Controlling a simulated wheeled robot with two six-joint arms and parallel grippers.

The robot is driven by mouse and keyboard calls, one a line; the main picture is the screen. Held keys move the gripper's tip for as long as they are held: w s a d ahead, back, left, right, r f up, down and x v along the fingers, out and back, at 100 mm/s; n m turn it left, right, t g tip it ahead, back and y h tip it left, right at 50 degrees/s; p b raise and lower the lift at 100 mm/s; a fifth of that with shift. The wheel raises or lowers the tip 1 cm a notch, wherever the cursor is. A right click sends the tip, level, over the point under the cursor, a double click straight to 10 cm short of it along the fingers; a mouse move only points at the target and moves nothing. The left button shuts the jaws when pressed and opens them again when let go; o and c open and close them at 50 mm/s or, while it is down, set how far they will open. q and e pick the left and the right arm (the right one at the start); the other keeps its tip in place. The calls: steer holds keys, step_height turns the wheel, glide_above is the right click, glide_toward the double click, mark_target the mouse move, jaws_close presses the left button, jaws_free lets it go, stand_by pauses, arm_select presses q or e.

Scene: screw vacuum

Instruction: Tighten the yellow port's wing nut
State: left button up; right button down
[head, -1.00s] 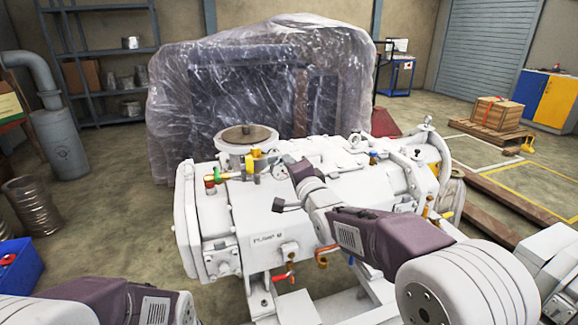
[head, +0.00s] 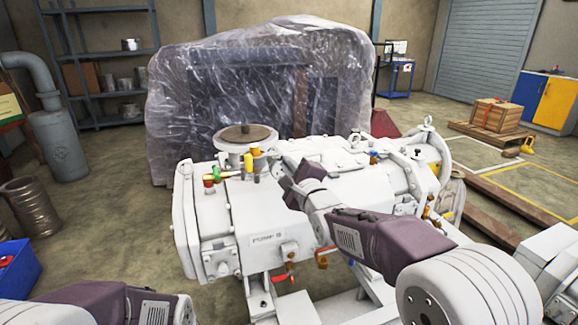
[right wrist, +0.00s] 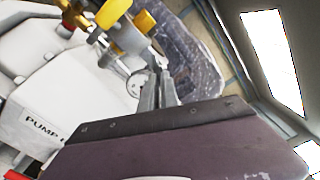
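The white pump (head: 270,240) carries a yellow port (head: 256,158) on its top left, beside the round flange. In the right wrist view a large yellow part (right wrist: 125,38) stands just beyond my fingers, with a small pale metal piece near its right side; I cannot tell whether that is the wing nut. My right gripper (right wrist: 157,85) points toward it and appears apart from it. Its two fingers lie close together, and whether they are shut is unclear. In the head view the right gripper (head: 288,183) is over the pump top, right of the yellow port. My left gripper is out of view.
Green, red and brass fittings (head: 214,178) stand left of the yellow port. The round flange (head: 245,136) rises behind it. A plastic-wrapped machine (head: 220,90) stands behind the pump. Red-handled valves (head: 281,278) hang at the pump's front.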

steer(key=shift+f+m, duration=0.1)
steer(key=shift+m, duration=0.2)
stand_by(0.4)
steer(key=c, duration=1.6)
jaws_free()
steer(key=shift+s, duration=0.1)
steer(key=v, duration=0.9)
